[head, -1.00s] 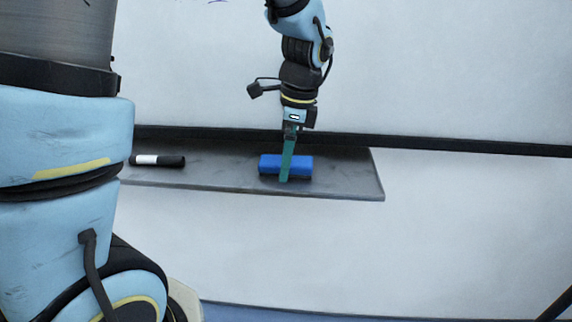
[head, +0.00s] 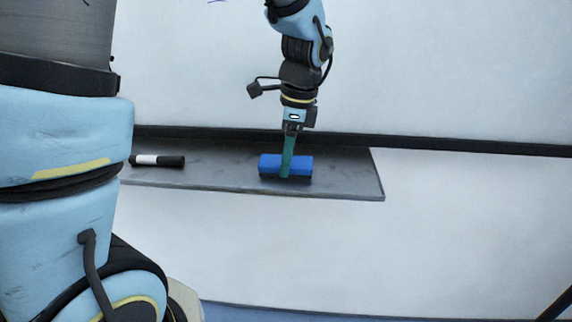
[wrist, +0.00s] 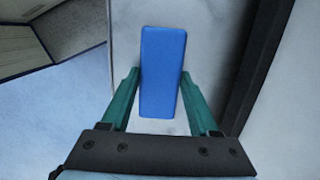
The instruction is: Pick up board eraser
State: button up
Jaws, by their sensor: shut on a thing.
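The board eraser (head: 302,164) is a blue block with a dark underside. It lies on the grey ledge (head: 345,178) below the whiteboard in the head view. My gripper (head: 287,168) points down over it, with its green fingers across the eraser's middle. In the wrist view the eraser (wrist: 163,72) lies lengthwise between the two green fingers of my gripper (wrist: 160,95). The gripper is shut on the eraser, though small gaps seem to show beside it in the wrist view.
A black marker with a white band (head: 157,160) lies on the ledge to the left of the eraser. The whiteboard (head: 450,70) rises behind the ledge, with a dark frame strip (head: 450,146) along its bottom. The ledge is clear to the right of the eraser.

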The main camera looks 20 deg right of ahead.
notch_tip(320, 180, up, 10)
jog(key=b, duration=0.1)
dwell(0.4)
